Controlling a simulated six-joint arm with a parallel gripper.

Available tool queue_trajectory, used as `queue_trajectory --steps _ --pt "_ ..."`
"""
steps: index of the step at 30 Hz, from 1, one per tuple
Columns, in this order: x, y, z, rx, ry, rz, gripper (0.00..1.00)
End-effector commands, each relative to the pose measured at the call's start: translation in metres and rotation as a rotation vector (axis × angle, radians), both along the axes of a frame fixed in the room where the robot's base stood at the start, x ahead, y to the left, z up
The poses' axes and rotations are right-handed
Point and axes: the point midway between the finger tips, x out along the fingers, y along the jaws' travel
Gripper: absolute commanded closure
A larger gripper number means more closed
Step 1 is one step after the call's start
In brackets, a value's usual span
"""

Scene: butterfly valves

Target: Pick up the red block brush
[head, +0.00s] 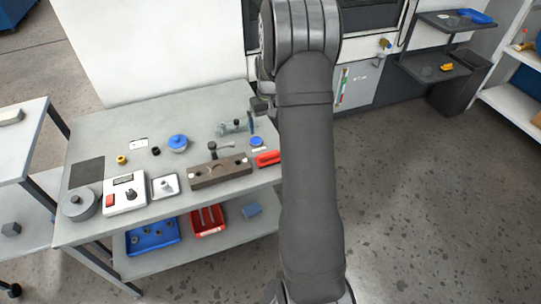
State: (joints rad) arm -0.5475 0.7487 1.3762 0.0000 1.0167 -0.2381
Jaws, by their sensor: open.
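A red block brush (268,158) lies on the right end of the grey workbench (110,222), close to its front edge. It is a small red oblong with a darker middle, and its right end is close beside my arm in the picture. My gripper (260,106) shows only in part as a dark shape at the left of my arm, up and back from the brush. It is open, apart from the brush, and nothing shows in it. The fingertips are small and partly hidden.
A brown fixture block (220,172) lies left of the brush, and a blue-topped round part (256,142) is just behind it. A lower shelf holds a blue tray (153,236) and a red bin (208,221).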

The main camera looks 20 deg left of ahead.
Motion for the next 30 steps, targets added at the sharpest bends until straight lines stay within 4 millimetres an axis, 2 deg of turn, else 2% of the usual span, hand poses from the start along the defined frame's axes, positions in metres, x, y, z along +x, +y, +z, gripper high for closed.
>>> queue_trajectory --steps 13,16,25,30 --pt "-0.001 0.0 -0.092 -0.002 0.004 0.0 0.0" --pt "-0.001 0.0 -0.106 -0.001 0.003 0.0 0.0" --pt "-0.002 0.0 -0.124 -0.001 0.002 0.0 0.0" --pt "-0.004 0.001 -0.149 -0.001 0.003 0.0 0.0"
